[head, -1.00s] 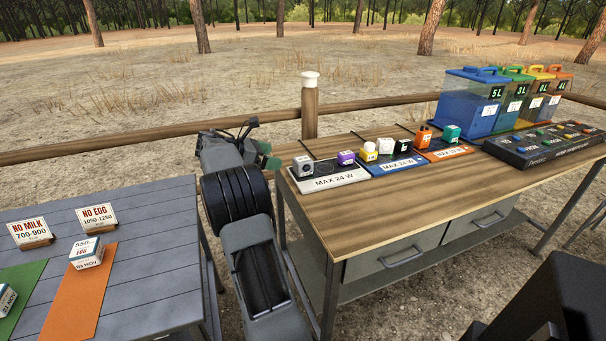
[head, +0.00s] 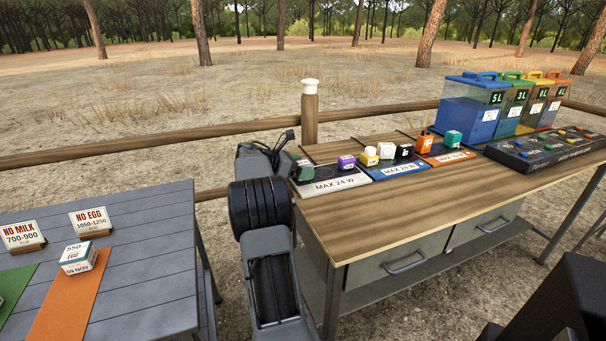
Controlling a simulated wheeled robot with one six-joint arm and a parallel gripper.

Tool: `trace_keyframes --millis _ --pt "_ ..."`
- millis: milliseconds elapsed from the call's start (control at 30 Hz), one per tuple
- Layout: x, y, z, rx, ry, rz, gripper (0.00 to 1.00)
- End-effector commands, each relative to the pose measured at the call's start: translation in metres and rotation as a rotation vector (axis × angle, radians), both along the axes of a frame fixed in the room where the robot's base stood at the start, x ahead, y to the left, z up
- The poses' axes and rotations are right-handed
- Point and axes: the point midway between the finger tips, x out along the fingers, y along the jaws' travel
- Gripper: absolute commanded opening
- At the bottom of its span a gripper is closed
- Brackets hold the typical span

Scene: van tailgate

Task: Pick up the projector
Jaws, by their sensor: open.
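A small grey-white device with a round dark front, possibly the projector, is hidden behind the gripper. I cannot tell whether the fingers touch it. A purple device (head: 346,162) stands just right of the gripper. Further right are a yellow-and-white device (head: 369,156), a white one (head: 385,149) and a black one (head: 404,152). No label in view names the projector.
The trays lie on a wooden workbench (head: 430,200) whose front is clear. An orange device (head: 425,143) and a teal cube (head: 453,139) stand right. Coloured tanks (head: 470,108) and a dark panel (head: 545,148) are beyond. A grey slatted table (head: 150,260) is at left.

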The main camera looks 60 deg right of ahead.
Motion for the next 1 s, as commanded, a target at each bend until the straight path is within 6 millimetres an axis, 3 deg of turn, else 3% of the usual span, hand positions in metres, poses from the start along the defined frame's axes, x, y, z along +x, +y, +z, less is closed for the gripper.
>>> trace_keyframes --millis 100,367,1000 --pt "-0.0071 -0.0106 -0.0061 -0.001 -0.001 0.000 0.96" --pt "-0.0077 -0.0120 -0.0055 -0.001 -0.001 0.001 0.94" --pt "-0.0076 -0.0118 -0.0048 -0.001 -0.002 0.001 0.35"
